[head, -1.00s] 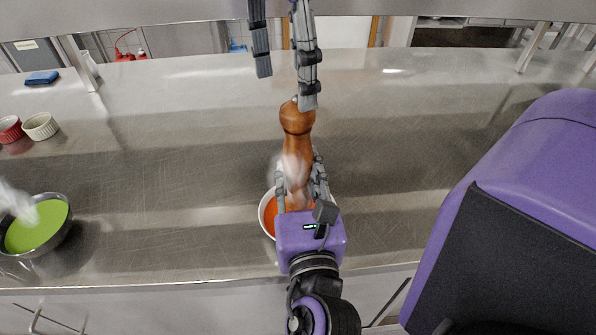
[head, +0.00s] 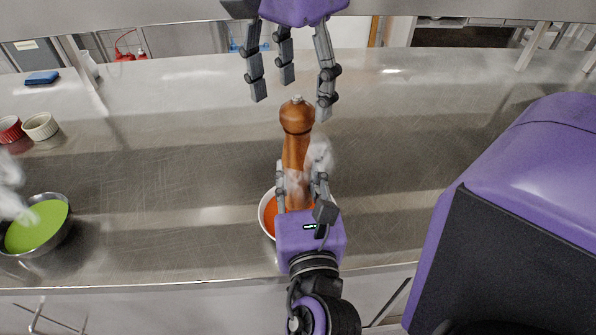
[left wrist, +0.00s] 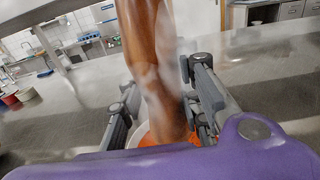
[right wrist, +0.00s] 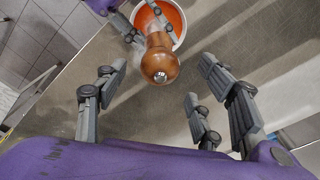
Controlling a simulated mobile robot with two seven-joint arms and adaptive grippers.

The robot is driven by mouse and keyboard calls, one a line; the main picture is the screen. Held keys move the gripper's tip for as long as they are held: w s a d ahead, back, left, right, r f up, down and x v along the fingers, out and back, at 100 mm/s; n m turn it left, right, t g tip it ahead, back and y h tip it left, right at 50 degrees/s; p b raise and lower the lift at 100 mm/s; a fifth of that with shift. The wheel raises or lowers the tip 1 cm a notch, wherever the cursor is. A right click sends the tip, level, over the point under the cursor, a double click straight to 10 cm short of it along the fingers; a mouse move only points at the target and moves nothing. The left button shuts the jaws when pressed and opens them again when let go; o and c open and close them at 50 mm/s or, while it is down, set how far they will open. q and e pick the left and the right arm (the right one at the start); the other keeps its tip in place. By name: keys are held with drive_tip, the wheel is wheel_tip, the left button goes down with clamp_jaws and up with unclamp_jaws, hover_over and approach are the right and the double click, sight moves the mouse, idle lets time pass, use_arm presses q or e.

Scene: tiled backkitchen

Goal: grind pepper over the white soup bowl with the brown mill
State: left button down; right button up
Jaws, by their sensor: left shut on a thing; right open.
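The brown mill (head: 297,140) stands upright over the white soup bowl (head: 264,217), which holds orange-red soup. My left gripper (head: 301,186) is shut on the lower body of the mill, also seen close up in the left wrist view (left wrist: 154,65). The bowl is partly hidden behind my left gripper. My right gripper (head: 290,95) is open and empty, with its fingers pointing down around and above the mill's knob, apart from it. In the right wrist view the round mill top (right wrist: 160,62) sits between the spread fingers, with the bowl rim (right wrist: 180,30) beyond it.
A metal bowl of green soup (head: 40,228) steams at the left near the counter's front edge. A red ramekin (head: 10,130) and a cream ramekin (head: 40,126) stand behind it. A blue sponge (head: 42,78) lies at the far left. The steel counter (head: 420,130) right of the mill is clear.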

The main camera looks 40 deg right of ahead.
sight(293, 106)
drive_tip(key=shift+f, duration=0.25)
drive_tip(key=shift+f, duration=0.1)
drive_tip(key=shift+f, duration=1.9)
drive_tip(key=c, duration=1.1)
drive_tip(key=m, duration=0.4)
drive_tip(key=shift+w+r, duration=0.1)
drive_tip(key=shift+w, duration=0.05)
drive_tip(key=m, duration=0.4)
drive_tip(key=shift+a, duration=0.15)
